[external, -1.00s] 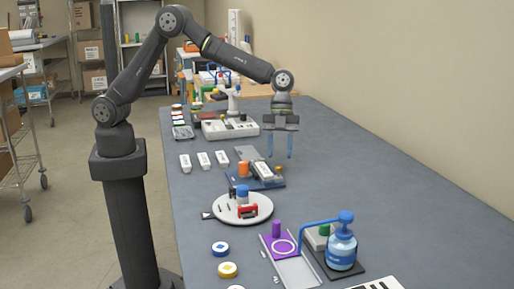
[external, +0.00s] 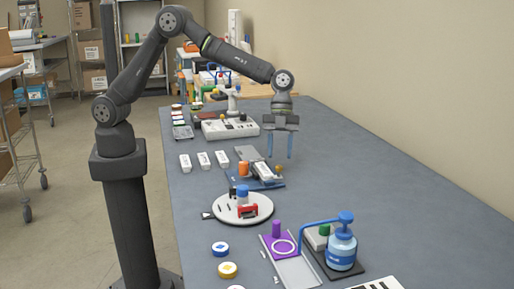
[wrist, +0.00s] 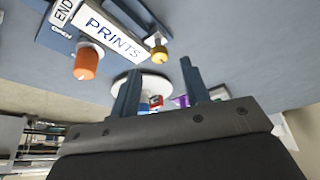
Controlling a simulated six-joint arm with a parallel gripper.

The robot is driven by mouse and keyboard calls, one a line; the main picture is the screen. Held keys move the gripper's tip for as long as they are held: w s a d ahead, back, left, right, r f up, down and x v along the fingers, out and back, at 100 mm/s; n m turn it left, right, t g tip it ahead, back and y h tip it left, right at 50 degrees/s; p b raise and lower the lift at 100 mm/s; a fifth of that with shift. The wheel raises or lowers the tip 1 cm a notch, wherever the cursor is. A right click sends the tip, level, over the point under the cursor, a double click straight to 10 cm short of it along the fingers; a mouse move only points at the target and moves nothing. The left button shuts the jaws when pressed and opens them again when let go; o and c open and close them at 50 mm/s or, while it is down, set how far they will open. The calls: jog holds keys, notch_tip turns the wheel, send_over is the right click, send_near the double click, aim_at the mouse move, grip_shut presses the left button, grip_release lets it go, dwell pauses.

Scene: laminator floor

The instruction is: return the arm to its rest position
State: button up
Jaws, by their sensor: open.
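My gripper (external: 280,146) hangs from the arm, pointing down, above the table to the right of the blue laminator-like base. Its two blue fingers are apart with nothing between them. In the wrist view the gripper (wrist: 158,90) also shows spread, empty fingers. A white block labelled PRINTS (wrist: 113,29) lies on the blue base near an orange cylinder (wrist: 87,62) and a yellow knob (wrist: 158,50). In the external view the same block (external: 264,171) and orange cylinder (external: 243,169) are left of the fingers.
A round white turntable (external: 225,209) with small parts stands nearer the camera. A blue pump bottle (external: 342,248) and a purple-ended tray (external: 297,271) are at the front. A white control box (external: 215,130) stands behind. The right side of the table (external: 400,200) is clear.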

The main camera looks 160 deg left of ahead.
aim_at(279, 166)
jog(key=v, duration=1.4)
jog(key=x, duration=1.7)
jog(key=shift+w+d+f, duration=0.1)
jog(key=shift+w+f, duration=0.05)
jog(key=shift+f, duration=0.15)
jog(key=shift+d+r+n+y, duration=0.1)
jog(key=shift+n+y, duration=0.1)
jog(key=shift+n, duration=0.3)
jog(key=shift+r+n+y, duration=0.15)
jog(key=shift+n+y, duration=0.05)
jog(key=shift+n, duration=0.3)
jog(key=n+y, duration=0.1)
jog(key=n, duration=0.2)
jog(key=n+y, duration=0.1)
jog(key=n, duration=0.2)
jog(key=shift+d+n+y, duration=0.2)
jog(key=shift+n+y, duration=0.1)
jog(key=shift+d+n+g+y, duration=0.15)
jog(key=shift+n+y, duration=0.2)
jog(key=shift+n, duration=0.7)
jog(key=shift+d+n+g+y, duration=0.15)
jog(key=shift+n+y, duration=0.2)
jog(key=shift+n, duration=0.7)
jog(key=shift+w+n+g+y, duration=0.15)
jog(key=shift+n+g+y, duration=0.35)
jog(key=shift+n, duration=1.4)
jog(key=shift+n, duration=0.3)
jog(key=shift+a+m, duration=0.1)
jog(key=shift+m, duration=0.3)
